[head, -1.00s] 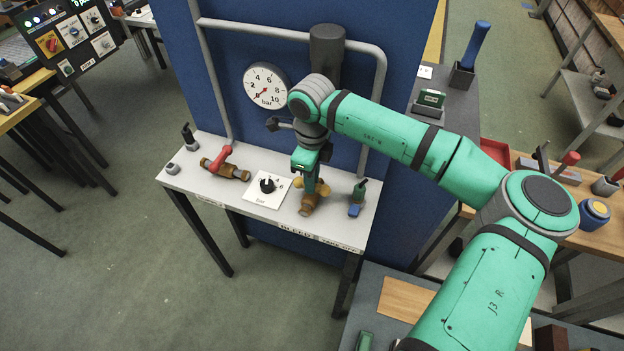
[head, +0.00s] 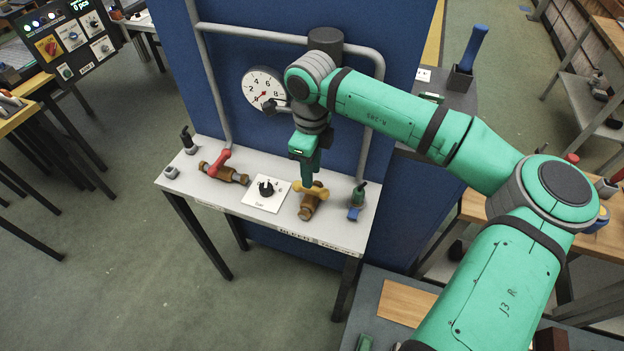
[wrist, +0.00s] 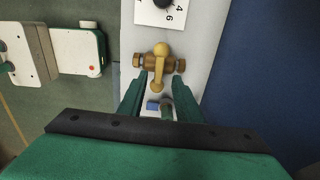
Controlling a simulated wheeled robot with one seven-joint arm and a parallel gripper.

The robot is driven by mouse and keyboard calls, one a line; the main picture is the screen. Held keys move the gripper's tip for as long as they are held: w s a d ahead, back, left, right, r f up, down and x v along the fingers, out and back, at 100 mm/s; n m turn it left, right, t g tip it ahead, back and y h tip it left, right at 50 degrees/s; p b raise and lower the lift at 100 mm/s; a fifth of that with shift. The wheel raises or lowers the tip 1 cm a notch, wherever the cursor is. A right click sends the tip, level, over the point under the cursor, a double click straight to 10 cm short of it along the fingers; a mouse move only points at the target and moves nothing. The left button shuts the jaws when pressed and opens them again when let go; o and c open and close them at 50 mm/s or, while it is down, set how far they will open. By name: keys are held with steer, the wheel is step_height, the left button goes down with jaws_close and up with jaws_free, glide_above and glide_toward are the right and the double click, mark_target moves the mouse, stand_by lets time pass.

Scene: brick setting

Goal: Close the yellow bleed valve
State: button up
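The yellow bleed valve (head: 310,201) sits on the white bench top, with a brass body and a yellow lever handle (head: 320,192). The handle lies crosswise to the body. The wrist view shows the same, with the yellow handle (wrist: 160,51) crossing the brass body (wrist: 146,62). My gripper (head: 307,184) points down just above the valve in the head view, and its fingertips hide part of the handle. In the wrist view my gripper (wrist: 158,82) has its two green fingers wide apart, with nothing held between them.
A red-handled valve (head: 222,165) and a black knob on a white plate (head: 265,188) stand to the left. A green and blue fitting (head: 357,200) stands close on the right. A blue panel with a pressure gauge (head: 265,88) and grey pipes rises behind.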

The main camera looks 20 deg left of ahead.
steer(key=shift+s+r, duration=0.15)
steer(key=shift+r, duration=2.65)
